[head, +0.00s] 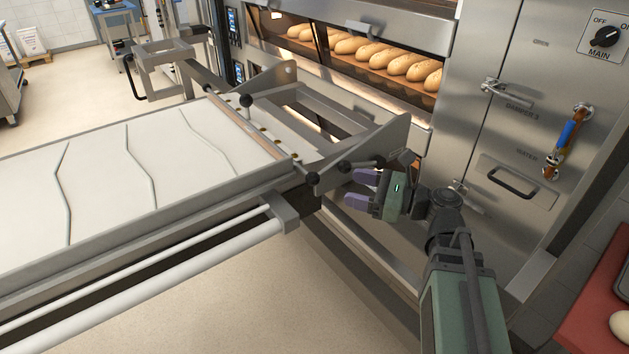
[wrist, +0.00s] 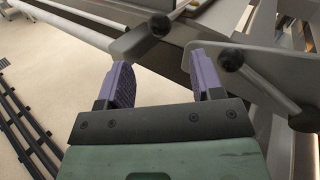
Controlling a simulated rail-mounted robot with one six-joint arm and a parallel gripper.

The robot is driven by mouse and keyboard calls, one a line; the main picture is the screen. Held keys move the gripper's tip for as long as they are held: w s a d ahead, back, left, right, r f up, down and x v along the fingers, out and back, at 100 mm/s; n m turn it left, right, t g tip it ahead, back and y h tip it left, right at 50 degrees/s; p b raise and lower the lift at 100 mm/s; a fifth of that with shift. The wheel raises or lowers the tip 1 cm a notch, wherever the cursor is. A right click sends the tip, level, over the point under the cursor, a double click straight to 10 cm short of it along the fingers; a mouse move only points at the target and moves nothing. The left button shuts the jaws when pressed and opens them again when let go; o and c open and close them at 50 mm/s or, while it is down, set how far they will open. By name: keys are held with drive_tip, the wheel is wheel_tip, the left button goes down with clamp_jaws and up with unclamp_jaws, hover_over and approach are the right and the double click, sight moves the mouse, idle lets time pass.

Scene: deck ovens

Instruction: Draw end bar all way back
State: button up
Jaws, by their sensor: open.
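The loader (head: 120,235) has a pale canvas belt with several ridges across it. A narrow bar (head: 232,118) crosses its oven end, with black knobs near its ends; I take this as the end bar. The near knob (head: 312,178) shows beside the side rail. My gripper (head: 352,190) is open and empty, just right of that knob, fingers pointing left. In the wrist view, my gripper (wrist: 163,70) has a knobbed lever (wrist: 145,38) ahead of its fingers, apart from them. A second knobbed lever (wrist: 262,85) lies close by the right finger; contact is unclear.
The oven deck (head: 370,70) behind holds several loaves. A steel panel (head: 500,130) with handles and a switch stands right of my gripper. A metal side plate (head: 385,140) rises just behind it. Open floor (head: 240,295) lies below the loader. A red surface (head: 600,310) is at lower right.

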sight(311, 178)
drive_tip(key=x, duration=1)
drive_tip(key=shift+w+a, duration=0.1)
drive_tip(key=shift+a, duration=0.25)
clamp_jaws()
